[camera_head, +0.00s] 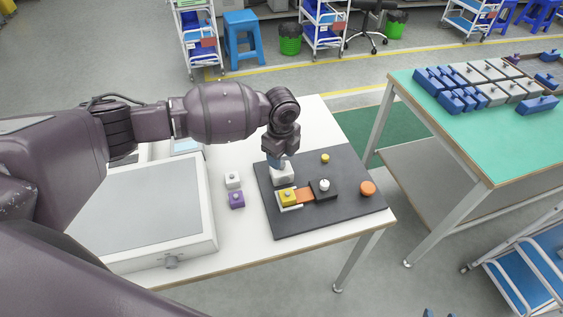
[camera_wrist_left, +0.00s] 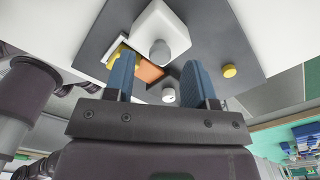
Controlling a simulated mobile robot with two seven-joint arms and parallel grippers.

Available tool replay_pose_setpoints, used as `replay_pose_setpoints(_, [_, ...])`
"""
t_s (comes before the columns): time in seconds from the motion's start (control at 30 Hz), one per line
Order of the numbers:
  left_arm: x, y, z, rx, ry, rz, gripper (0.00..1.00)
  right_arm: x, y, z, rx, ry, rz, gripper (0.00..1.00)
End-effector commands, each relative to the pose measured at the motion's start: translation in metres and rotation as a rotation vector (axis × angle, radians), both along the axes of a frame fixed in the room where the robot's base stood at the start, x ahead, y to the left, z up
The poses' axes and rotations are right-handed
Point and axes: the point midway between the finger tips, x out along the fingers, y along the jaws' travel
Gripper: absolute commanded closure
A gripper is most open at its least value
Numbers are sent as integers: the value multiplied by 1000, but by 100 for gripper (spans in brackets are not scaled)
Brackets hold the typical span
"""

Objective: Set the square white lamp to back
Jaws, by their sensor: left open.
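A square white block with a grey round knob, which looks like the square white lamp (camera_head: 283,177), stands on the dark board (camera_head: 332,217) near its left side. It also shows in the left wrist view (camera_wrist_left: 160,27), with its knob between and just beyond the fingertips. My left gripper (camera_head: 279,158) points down right over this block and partly hides its top. In the left wrist view the blue fingers of my left gripper (camera_wrist_left: 159,66) are apart with nothing held. Whether they touch the knob I cannot tell. My right gripper is not in view.
The board also carries a yellow block (camera_head: 287,197), an orange strip (camera_head: 305,196), a black block with a white knob (camera_head: 324,186), an orange disc (camera_head: 368,188) and a small yellow knob (camera_head: 325,158). A small white block (camera_head: 233,180) and purple block (camera_head: 237,200) stand left of it.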

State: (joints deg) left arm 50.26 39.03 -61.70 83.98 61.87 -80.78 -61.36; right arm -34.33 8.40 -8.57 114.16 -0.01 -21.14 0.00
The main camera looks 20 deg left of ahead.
Motion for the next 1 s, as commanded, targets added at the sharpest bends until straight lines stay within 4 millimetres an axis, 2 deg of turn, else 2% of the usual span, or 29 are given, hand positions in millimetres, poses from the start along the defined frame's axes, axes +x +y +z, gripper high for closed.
replay_pose_setpoints(0.03, [-1,0,-9,1,2,0,49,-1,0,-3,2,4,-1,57])
replay_pose_setpoints(0.2, [0,0,-24,0,0,1,49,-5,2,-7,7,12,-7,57])
replay_pose_setpoints(0.6, [0,0,-29,0,-1,1,49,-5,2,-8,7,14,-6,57])
replay_pose_setpoints(0.67, [0,0,-29,0,-1,1,57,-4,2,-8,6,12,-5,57])
replay_pose_setpoints(0.93, [0,0,-29,0,-1,1,98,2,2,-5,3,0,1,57])
replay_pose_setpoints(1.0, [0,0,-29,0,-1,1,100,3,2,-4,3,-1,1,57])
